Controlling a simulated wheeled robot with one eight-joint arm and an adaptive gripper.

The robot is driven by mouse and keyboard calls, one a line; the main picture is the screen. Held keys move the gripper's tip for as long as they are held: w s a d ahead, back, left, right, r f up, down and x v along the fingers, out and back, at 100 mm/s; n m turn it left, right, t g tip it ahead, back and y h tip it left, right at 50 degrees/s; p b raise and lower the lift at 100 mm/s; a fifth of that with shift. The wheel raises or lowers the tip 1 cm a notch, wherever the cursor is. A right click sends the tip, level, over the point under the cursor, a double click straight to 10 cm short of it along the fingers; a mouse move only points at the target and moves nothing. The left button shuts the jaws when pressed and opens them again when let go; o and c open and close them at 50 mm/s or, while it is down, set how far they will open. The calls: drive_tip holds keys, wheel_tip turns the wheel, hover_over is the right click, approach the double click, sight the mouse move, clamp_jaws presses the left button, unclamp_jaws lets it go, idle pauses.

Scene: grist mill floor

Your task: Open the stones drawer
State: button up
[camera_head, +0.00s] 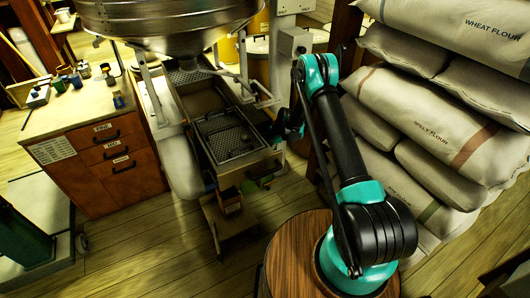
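A wooden cabinet (150,178) at the left has a stack of drawers with dark handles and small labels. The top drawer (89,134) has a label that seems to read FINE, and the middle drawer (97,155) one that seems to read MID. The lowest drawer (122,171) has a label too small to read, so I cannot tell if it is the stones drawer. All look shut. My gripper (279,130) is dark and partly hidden by my arm, right of the sieve machine and well away from the cabinet. I cannot tell if it is open.
A sieve machine (192,97) with a mesh tray (226,138) stands between cabinet and gripper, under a big metal hopper (170,18). Flour sacks (438,112) are piled at the right. Small jars and tools lie on the cabinet top. Plank floor (145,240) in front is clear.

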clamp_jaws()
idle(0.3)
